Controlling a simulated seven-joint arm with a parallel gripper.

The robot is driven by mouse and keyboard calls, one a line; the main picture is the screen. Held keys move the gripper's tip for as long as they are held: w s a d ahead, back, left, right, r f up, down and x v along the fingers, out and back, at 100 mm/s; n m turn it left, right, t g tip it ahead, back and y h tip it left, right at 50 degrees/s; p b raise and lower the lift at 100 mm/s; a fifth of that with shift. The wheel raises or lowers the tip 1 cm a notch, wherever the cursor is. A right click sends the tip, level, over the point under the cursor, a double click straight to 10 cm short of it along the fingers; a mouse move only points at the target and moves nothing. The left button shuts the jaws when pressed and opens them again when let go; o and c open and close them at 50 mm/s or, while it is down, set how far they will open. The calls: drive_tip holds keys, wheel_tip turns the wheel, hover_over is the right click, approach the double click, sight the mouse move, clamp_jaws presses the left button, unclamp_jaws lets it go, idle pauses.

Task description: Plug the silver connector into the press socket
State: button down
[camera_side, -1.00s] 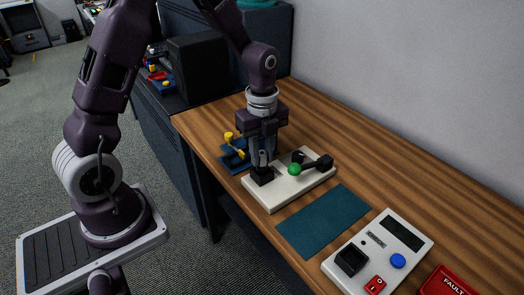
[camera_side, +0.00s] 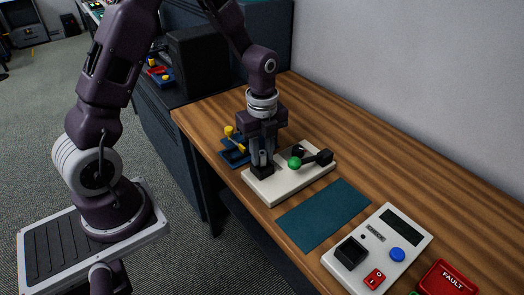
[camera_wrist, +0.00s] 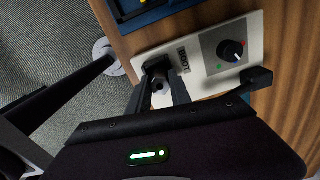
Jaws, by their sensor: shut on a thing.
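The press is a pale plate (camera_side: 295,183) with a black socket (camera_side: 262,171) at its left end and a lever with a green ball knob (camera_side: 294,163). My gripper (camera_side: 262,163) points down right over the socket. In the wrist view my gripper (camera_wrist: 161,88) has its fingers close together around a small dark piece at the socket. The silver connector is mostly hidden between the fingers, and how deep it sits in the socket cannot be told.
A blue holder (camera_side: 234,158) with yellow parts stands left of the press. A teal mat (camera_side: 323,214) lies in front. A pale tester box (camera_side: 378,248) and a red FAULT box (camera_side: 450,282) are at the lower right. The table (camera_side: 345,130) behind the press is clear.

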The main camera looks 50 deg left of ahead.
drive_tip(key=shift+f, duration=0.25)
drive_tip(key=c, duration=0.6)
unclamp_jaws()
drive_tip(key=shift+r, duration=3.55)
